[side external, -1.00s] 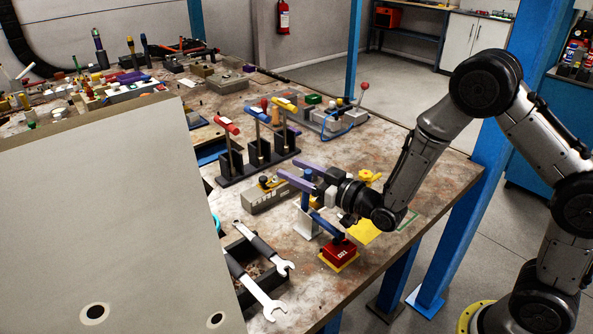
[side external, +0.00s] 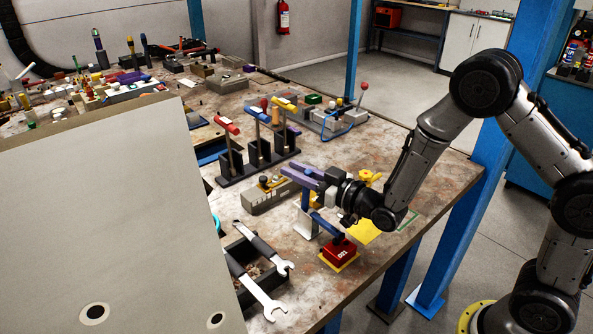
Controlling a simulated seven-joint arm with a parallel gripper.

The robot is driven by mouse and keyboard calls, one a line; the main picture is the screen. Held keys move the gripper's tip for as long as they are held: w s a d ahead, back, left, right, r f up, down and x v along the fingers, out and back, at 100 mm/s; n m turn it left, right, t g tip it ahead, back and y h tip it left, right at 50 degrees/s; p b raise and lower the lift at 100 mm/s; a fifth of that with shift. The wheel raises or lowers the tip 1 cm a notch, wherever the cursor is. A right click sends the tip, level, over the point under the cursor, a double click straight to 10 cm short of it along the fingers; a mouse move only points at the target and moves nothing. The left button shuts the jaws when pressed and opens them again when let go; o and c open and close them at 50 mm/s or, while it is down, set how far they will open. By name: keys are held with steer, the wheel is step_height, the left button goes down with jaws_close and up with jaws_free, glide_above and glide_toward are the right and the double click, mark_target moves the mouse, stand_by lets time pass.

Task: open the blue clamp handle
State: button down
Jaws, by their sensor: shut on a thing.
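The blue clamp stands near the bench's front edge on a pale bracket (side external: 305,227). Its blue handle (side external: 305,201) is upright, with its top hidden at the fingers. A blue clamp arm (side external: 325,223) slants down to the right toward a red block (side external: 340,250) on a yellow plate; whether they touch is unclear. My gripper (side external: 292,169) comes in from the right with its purple fingers close together. It is shut on the upper part of the blue handle.
A grey box (side external: 270,195) sits just left of the clamp. Levers with red, blue and yellow grips (side external: 259,150) stand behind. A wrench (side external: 257,295) lies across a dark tray at front left. A yellow knob (side external: 370,177) is behind my wrist.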

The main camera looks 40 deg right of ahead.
steer(key=shift+w, duration=0.15)
stand_by(0.8)
steer(key=w+f+m+g, duration=0.1)
steer(key=w+f+g, duration=0.3)
steer(key=w+g, duration=0.2)
steer(key=shift+g+h, duration=0.4)
steer(key=shift+g, duration=0.6)
steer(key=shift+f, duration=0.15)
stand_by(0.5)
steer(key=c, duration=0.7)
jaws_free()
steer(key=shift+c, duration=0.2)
steer(key=v, duration=1.3)
steer(key=shift+r, duration=0.45)
